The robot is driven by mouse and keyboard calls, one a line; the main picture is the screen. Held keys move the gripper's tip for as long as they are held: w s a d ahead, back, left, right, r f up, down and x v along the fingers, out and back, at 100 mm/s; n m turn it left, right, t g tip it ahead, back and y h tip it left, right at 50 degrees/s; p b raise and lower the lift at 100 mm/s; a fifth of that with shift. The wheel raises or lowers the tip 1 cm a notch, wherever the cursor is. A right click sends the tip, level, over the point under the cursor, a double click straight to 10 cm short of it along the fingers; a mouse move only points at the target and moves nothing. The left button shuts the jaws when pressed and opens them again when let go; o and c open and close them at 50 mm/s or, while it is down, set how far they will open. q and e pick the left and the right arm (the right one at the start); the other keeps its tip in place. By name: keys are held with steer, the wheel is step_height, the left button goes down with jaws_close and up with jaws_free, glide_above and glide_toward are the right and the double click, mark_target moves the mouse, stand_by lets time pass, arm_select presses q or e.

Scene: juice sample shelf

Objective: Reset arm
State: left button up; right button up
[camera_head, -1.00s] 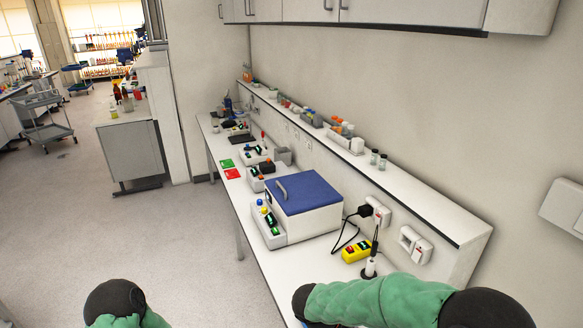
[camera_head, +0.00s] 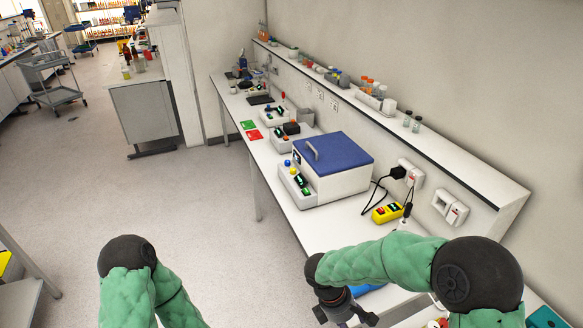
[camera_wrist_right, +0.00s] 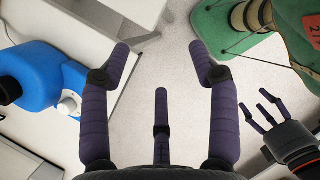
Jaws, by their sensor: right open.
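My right arm reaches in at the lower right of the head view, and its gripper (camera_head: 346,318) is partly visible low beside the bench (camera_head: 330,226) edge. In the right wrist view the right gripper (camera_wrist_right: 162,70) has its purple fingers spread wide, with nothing between them. My left arm is at the bottom left of the head view, over the floor, with its hand out of that view. In the right wrist view the left gripper (camera_wrist_right: 264,108) shows at the right, fingers spread and empty.
A blue-lidded white box (camera_head: 333,165) and a yellow switch box (camera_head: 387,213) stand on the bench. A shelf (camera_head: 450,155) with small vials runs along the wall. A blue device (camera_wrist_right: 40,75) is left in the right wrist view.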

steer(key=s+a+f+m+y+b, duration=0.2)
steer(key=f+m, duration=0.4)
steer(key=f, duration=0.4)
steer(key=s+a+f+m+t+y+b, duration=0.1)
steer(key=s+a+f+m+y+b, duration=0.1)
steer(key=f, duration=0.9)
steer(key=s+a+f+m+y+b, duration=0.2)
steer(key=s+f+m+y+b, duration=0.2)
steer(key=f+m+b, duration=0.3)
step_height(320, 180, down, 4)
steer(key=s+m, duration=0.1)
steer(key=m, duration=0.2)
steer(key=shift+s+t, duration=0.4)
